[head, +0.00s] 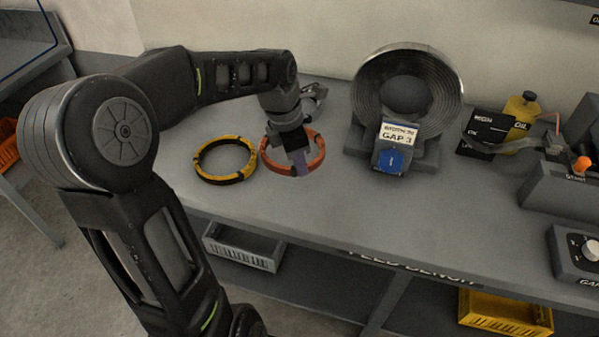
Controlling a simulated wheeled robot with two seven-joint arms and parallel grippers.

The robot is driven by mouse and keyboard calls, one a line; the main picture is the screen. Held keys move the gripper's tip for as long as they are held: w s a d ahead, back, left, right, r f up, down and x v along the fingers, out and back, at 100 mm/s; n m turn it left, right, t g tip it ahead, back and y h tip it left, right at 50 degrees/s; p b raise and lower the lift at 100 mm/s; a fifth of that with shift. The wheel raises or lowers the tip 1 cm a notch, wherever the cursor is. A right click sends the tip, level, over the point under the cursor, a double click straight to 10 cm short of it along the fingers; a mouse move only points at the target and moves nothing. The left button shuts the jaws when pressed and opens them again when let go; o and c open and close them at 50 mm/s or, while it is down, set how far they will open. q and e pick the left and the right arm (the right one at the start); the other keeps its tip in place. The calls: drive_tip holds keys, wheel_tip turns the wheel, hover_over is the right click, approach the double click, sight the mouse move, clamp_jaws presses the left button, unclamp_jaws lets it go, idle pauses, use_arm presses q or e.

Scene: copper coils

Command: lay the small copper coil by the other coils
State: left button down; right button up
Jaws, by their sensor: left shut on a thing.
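The small copper coil (317,142) is an orange-brown ring with dark bands, at the middle left of the grey bench. My left gripper (301,168) points down at it and is shut on its near side; the fingers hide part of the ring. Whether the coil touches the bench top is hard to tell. A yellow coil (201,165) with dark bands lies flat on the bench just to its left, close beside it. My right gripper is not in view.
A large grey metal coil (364,97) stands upright in a holder behind right, with a "GAP 3" sign (396,136) before it. A yellow oil bottle (523,108) and black box (487,130) stand farther right. Bench top (330,210) in front is clear.

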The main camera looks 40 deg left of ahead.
use_arm(q)
drive_tip(key=shift+f, duration=1.85)
drive_tip(key=c, duration=1.5)
unclamp_jaws()
drive_tip(key=shift+r, duration=0.1)
wheel_tip(320, 180, up, 12)
drive_tip(key=s+a, duration=0.1)
drive_tip(key=s, duration=0.1)
drive_tip(key=shift+a+f, duration=0.2)
